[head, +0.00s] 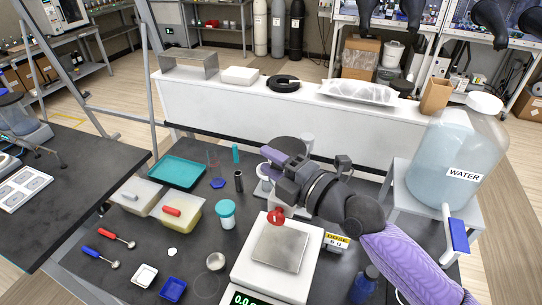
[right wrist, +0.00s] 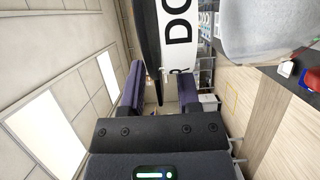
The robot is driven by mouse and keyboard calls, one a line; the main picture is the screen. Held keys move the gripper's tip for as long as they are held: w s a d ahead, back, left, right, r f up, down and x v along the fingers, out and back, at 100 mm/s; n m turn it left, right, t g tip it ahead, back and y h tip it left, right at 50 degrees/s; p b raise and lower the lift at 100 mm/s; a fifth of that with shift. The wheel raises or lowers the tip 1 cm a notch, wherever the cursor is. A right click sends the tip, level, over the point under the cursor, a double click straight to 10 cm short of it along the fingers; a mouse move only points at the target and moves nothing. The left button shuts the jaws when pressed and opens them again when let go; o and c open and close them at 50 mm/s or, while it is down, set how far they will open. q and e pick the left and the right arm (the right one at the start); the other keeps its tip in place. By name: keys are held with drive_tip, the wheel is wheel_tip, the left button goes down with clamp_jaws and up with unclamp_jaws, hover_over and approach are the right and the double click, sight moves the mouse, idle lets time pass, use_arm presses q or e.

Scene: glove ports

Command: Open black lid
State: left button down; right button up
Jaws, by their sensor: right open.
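The black lid (head: 290,146) is a dark round disc in the head view, partly hidden by my right gripper. A white body (head: 262,188) shows below it, mostly covered by the gripper. In the right wrist view the lid's dark curved edge (right wrist: 147,40) lies along a white surface with "DO" lettering (right wrist: 180,30). My right gripper (head: 268,164) has purple fingers that are apart, with the lid's edge close to them. It also shows in the right wrist view (right wrist: 160,88). I cannot tell whether the fingers touch the lid. My left gripper is not in view.
A cup with a teal cap (head: 226,213), a teal tray (head: 176,172) and tubs (head: 177,213) stand left. A water jug (head: 455,150) stands right.

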drive_tip(key=shift+w+a, duration=0.15)
drive_tip(key=shift+w, duration=0.05)
clamp_jaws()
idle(1.3)
